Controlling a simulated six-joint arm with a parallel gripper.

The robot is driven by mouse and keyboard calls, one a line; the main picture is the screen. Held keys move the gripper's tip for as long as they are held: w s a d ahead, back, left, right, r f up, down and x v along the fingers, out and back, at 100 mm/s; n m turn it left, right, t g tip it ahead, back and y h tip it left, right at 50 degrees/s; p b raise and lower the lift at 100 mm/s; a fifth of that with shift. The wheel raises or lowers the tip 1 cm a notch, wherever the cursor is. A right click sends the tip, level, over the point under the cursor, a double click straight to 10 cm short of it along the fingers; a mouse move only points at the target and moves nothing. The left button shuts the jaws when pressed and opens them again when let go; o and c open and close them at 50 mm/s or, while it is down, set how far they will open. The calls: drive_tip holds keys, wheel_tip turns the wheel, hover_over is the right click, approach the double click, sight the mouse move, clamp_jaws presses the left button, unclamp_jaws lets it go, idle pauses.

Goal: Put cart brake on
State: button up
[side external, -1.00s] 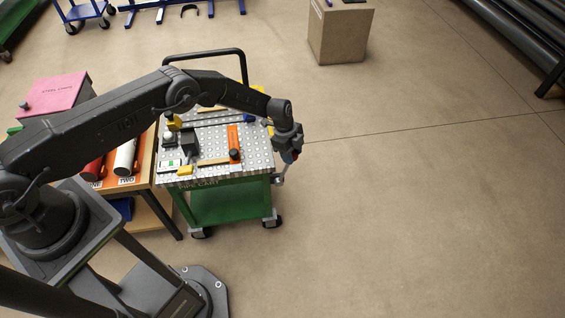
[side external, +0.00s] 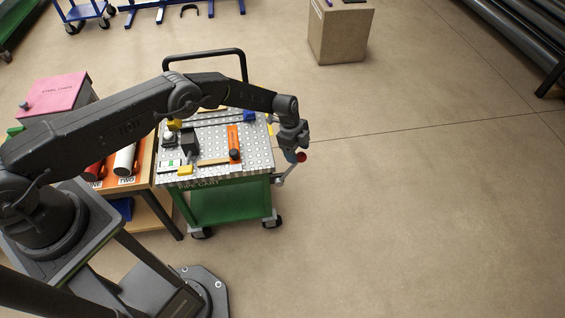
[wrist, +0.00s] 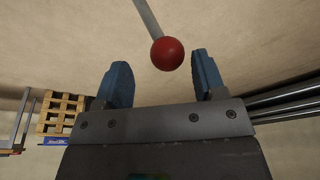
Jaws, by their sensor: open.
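The green pipe cart (side external: 222,203) stands in the middle of the side view with a perforated grey top. Its brake lever (side external: 287,174) is a grey rod at the cart's right side, slanting up to a red ball knob (side external: 301,157). My gripper (side external: 295,157) is beside the cart's right edge, right by the knob and partly in front of the lever. In the wrist view the red knob (wrist: 167,54) lies between the two blue fingers of my gripper (wrist: 163,75), near their tips. The fingers are apart, and a gap shows on both sides of the knob.
The cart top carries an orange block (side external: 233,140), yellow and blue pieces and a dark block (side external: 189,141). A table with red and white cylinders (side external: 125,160) stands to the left. A cardboard box (side external: 340,35) is at the back. The floor to the right is clear.

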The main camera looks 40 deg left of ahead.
drive_tip(key=shift+d+v, duration=0.2)
drive_tip(key=shift+v, duration=0.65)
drive_tip(key=shift+d+v, duration=0.2)
drive_tip(key=shift+v, duration=0.65)
drive_tip(key=shift+d+v, duration=0.2)
drive_tip(key=shift+v, duration=0.65)
drive_tip(key=shift+r, duration=0.2)
drive_tip(key=shift+r, duration=0.15)
drive_tip(key=s+a+r+n+t+y, duration=0.1)
drive_tip(key=s+a+r+n, duration=0.25)
drive_tip(key=r, duration=1.25)
drive_tip(key=s+a+r+n+t, duration=0.2)
drive_tip(key=s+r+n, duration=0.2)
drive_tip(key=r, duration=1.2)
drive_tip(key=s+a+r+n+t, duration=0.1)
drive_tip(key=s+a+r+n, duration=0.15)
drive_tip(key=s+r, duration=0.4)
drive_tip(key=s+a+r+n, duration=0.1)
drive_tip(key=s+r+n, duration=0.2)
drive_tip(key=s, duration=0.6)
drive_tip(key=s+a+n+y, duration=0.1)
drive_tip(key=s+n, duration=0.1)
drive_tip(key=s, duration=0.5)
drive_tip(key=s+a+f+n+t, duration=0.1)
drive_tip(key=s+a+n, duration=0.1)
drive_tip(key=s, duration=0.5)
drive_tip(key=shift+s+f+n+t+y, duration=0.15)
drive_tip(key=shift+f+n+t+y, duration=0.15)
drive_tip(key=shift+n+y, duration=0.1)
